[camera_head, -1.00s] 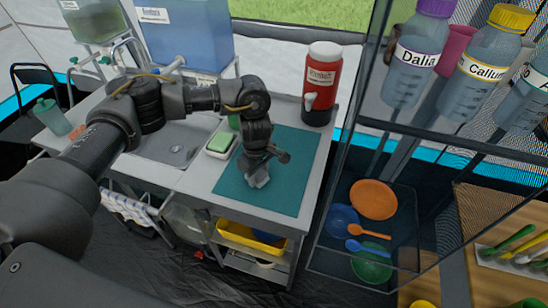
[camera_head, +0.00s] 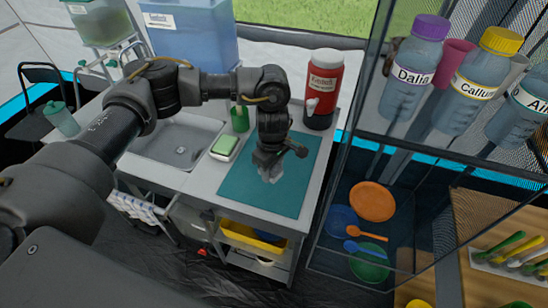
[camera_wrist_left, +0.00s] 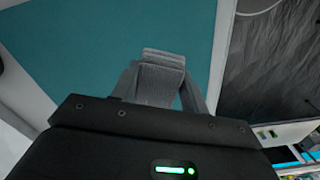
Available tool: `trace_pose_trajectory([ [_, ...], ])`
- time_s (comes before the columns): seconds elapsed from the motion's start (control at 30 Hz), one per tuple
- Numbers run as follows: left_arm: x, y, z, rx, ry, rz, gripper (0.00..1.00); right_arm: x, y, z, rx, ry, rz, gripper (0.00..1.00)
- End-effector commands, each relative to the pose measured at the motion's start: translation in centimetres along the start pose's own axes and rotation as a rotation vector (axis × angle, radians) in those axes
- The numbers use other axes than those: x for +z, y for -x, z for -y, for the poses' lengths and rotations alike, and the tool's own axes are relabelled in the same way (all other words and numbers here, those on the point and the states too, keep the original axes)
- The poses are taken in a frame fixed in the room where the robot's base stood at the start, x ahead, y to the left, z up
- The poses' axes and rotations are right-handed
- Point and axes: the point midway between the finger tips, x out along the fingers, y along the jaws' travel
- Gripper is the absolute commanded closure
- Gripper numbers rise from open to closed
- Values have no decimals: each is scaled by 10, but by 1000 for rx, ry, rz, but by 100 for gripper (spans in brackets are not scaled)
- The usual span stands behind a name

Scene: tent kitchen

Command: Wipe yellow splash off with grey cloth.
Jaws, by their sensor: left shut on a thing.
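My left gripper (camera_head: 270,172) points down over the teal mat (camera_head: 240,192) on the counter. It is shut on the grey cloth (camera_head: 269,175), which shows as a small crumpled light-grey piece at the fingertips, at or just above the mat. In the left wrist view the folded grey cloth (camera_wrist_left: 162,72) sits between the two fingers, with the teal mat (camera_wrist_left: 100,40) beyond it. No yellow splash shows on the visible mat; the gripper and arm hide part of it. My right gripper is not in view.
A green sponge on a white dish (camera_head: 224,147) and a green cup (camera_head: 240,118) stand left of the mat. A red dispenser (camera_head: 322,90) stands at the back. The sink (camera_head: 178,142) is left. A glass-sided shelf with bottles (camera_head: 416,65) stands right.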

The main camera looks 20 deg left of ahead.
Motion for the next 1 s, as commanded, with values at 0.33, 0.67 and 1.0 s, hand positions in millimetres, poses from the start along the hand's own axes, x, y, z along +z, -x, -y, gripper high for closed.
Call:
trace_pose_trajectory([
  [0.33,-2,23,2,0,4,0,80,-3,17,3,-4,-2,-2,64],
  [0.67,-2,22,2,0,4,0,80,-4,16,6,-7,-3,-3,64],
  [1.0,1,49,16,4,-235,-5,80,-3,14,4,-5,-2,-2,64],
])
